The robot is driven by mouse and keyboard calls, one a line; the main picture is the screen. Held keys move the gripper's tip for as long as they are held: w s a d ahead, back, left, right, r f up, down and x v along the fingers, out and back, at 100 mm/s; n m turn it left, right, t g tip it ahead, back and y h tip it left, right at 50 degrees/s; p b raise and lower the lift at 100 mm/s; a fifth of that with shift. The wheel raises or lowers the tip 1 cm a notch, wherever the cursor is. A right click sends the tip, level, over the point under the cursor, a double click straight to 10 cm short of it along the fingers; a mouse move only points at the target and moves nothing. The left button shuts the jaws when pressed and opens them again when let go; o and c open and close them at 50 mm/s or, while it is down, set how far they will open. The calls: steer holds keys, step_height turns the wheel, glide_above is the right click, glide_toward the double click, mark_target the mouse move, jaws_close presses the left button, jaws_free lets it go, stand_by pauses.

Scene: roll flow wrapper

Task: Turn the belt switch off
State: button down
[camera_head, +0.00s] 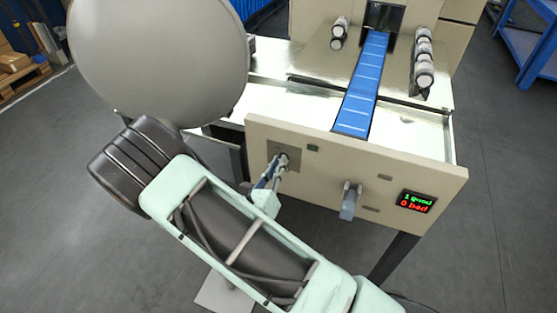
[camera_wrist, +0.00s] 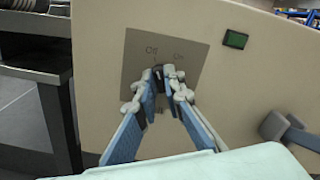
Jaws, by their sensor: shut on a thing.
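The belt switch (camera_wrist: 158,73) is a small dark knob on a grey plate (camera_wrist: 133,66) marked "Off" on the left and "On" on the right. The plate (camera_head: 293,152) is at the left of the machine's beige front panel in the head view. My gripper (camera_wrist: 160,82) is shut on the switch, with a fingertip on either side of it. The fingers hide much of the knob, and I cannot tell exactly which way it points. In the head view my gripper (camera_head: 278,165) reaches the plate from the front.
A dark green indicator (camera_wrist: 235,39) is right of the plate. A grey handle (camera_head: 350,200) sticks out further right, near a display (camera_head: 417,201) reading "1 good, 0 bad". The blue belt (camera_head: 363,85) runs above the panel. Open floor lies in front.

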steer(key=shift+n, duration=0.4)
steer(key=c, duration=2)
jaws_free()
steer(key=v, duration=1.2)
